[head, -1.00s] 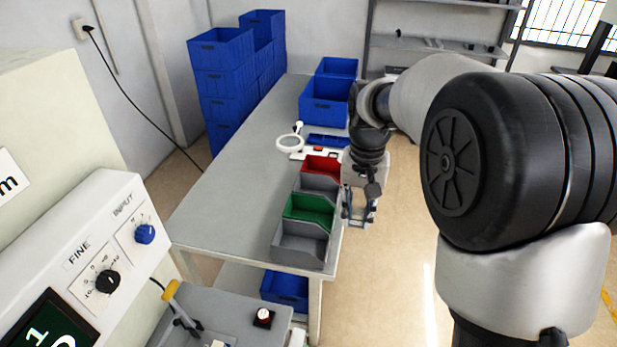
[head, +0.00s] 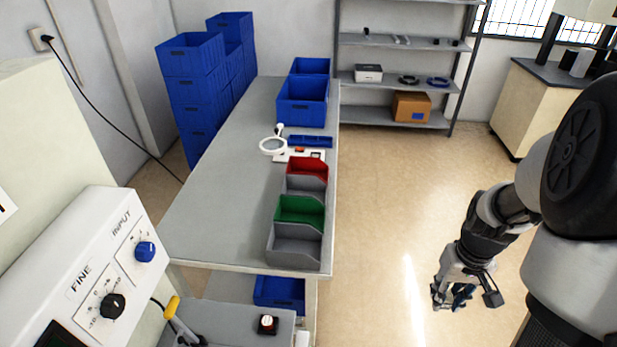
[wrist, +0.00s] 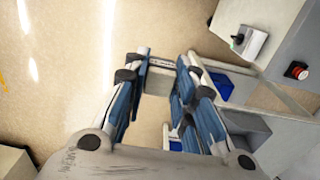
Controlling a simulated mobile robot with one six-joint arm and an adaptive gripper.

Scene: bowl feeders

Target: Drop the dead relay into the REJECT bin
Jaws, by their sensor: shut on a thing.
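My gripper (head: 455,294) hangs over the open floor at the right in the head view, well apart from the bench. In the wrist view its blue-padded fingers (wrist: 166,62) are shut on a small pale grey block (wrist: 158,82), which I take to be the relay. The fingers hide part of it, and in the head view it cannot be made out. A red bin (head: 308,166) and a green bin (head: 300,208) stand in a row with grey bins along the bench's right edge. No REJECT label is legible.
The grey bench (head: 215,220) carries a ring magnifier (head: 272,146), a blue tray (head: 310,141) and blue crates (head: 302,103). A control panel (head: 95,265) stands at the near left. A shelf rack (head: 395,115) is at the back. The floor right of the bench is clear.

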